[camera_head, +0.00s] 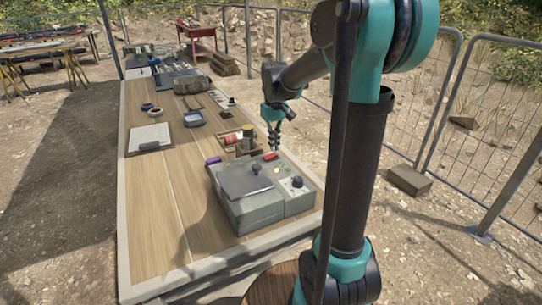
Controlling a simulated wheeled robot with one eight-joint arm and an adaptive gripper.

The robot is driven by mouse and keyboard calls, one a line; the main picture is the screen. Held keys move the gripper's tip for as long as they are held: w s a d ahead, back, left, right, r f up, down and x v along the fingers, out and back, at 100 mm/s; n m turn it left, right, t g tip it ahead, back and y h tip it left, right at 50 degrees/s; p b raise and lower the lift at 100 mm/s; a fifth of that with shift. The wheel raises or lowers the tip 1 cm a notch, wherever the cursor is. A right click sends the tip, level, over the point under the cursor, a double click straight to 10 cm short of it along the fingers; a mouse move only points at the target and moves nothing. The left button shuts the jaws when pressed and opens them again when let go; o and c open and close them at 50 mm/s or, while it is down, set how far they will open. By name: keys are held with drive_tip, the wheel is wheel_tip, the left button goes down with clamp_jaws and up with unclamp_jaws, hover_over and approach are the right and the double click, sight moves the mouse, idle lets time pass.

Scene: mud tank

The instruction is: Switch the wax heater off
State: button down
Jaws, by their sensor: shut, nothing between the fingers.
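The wax heater looks to be the grey box (240,215) on the near end of the long wooden table. It has a dark grey lid on top and a lighter panel (289,184) on its right side with a dark round knob (297,182) and small coloured marks. The switch position is too small to tell. My gripper (275,147) is shut and empty. It points down and appears just above and behind the heater's back edge, apart from the knob. A small red piece (271,156) shows just below the fingertips; I cannot tell if it belongs to the heater.
Behind the heater, a wooden tray (240,147) holds a red can and jars. A purple item (213,160) lies at its back left. The table's left front is clear. Metal fencing (480,120) stands right.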

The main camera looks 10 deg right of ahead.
sight(274, 154)
drive_tip(key=shift+f, duration=1.05)
idle(0.9)
drive_tip(key=shift+r, duration=3.5)
